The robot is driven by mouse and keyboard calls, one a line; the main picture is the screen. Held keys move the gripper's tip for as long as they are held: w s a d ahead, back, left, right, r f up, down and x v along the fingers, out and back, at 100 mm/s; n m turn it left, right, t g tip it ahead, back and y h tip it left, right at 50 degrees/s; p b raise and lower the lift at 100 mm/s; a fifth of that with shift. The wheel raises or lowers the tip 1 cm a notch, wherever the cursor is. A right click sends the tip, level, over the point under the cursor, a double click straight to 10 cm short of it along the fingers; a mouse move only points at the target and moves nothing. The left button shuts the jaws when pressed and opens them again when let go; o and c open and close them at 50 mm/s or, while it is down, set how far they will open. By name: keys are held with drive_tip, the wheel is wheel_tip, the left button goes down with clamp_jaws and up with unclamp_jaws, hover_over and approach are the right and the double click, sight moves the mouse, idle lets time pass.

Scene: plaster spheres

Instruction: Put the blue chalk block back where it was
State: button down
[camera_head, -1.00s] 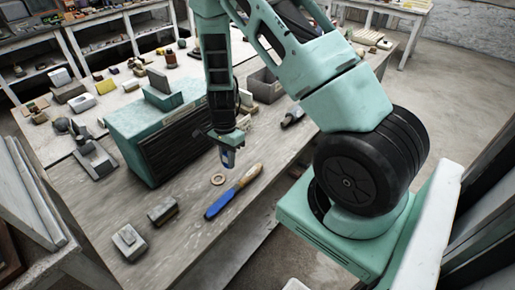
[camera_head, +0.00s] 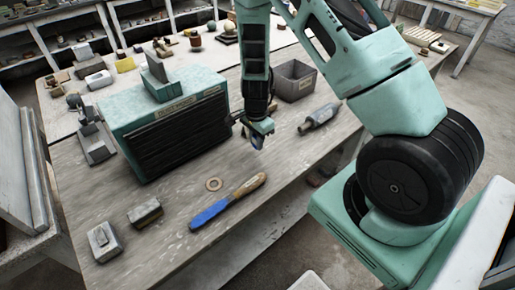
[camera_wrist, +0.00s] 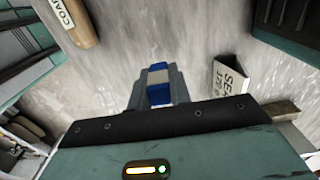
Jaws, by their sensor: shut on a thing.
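The blue chalk block (camera_wrist: 158,77) is in my gripper (camera_wrist: 157,88), between the two grey fingers in the wrist view. It shows blue at its ends with a pale band across the middle. In the head view my gripper (camera_head: 258,138) hangs above the wooden table, and a small blue part of the block (camera_head: 257,144) shows below it. The gripper is shut on the block. The block appears held above the tabletop; the exact height is hard to tell.
A teal cabinet (camera_head: 140,110) stands left of my gripper. A grey bin (camera_head: 294,82) and a grey cylindrical tool (camera_head: 320,118) lie right.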

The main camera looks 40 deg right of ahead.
sight(256, 156)
drive_tip(key=shift+f+p, duration=0.35)
drive_tip(key=shift+f, duration=1.8)
drive_tip(key=shift+f, duration=0.1)
drive_tip(key=shift+f, duration=0.15)
drive_tip(key=c, duration=1.3)
unclamp_jaws()
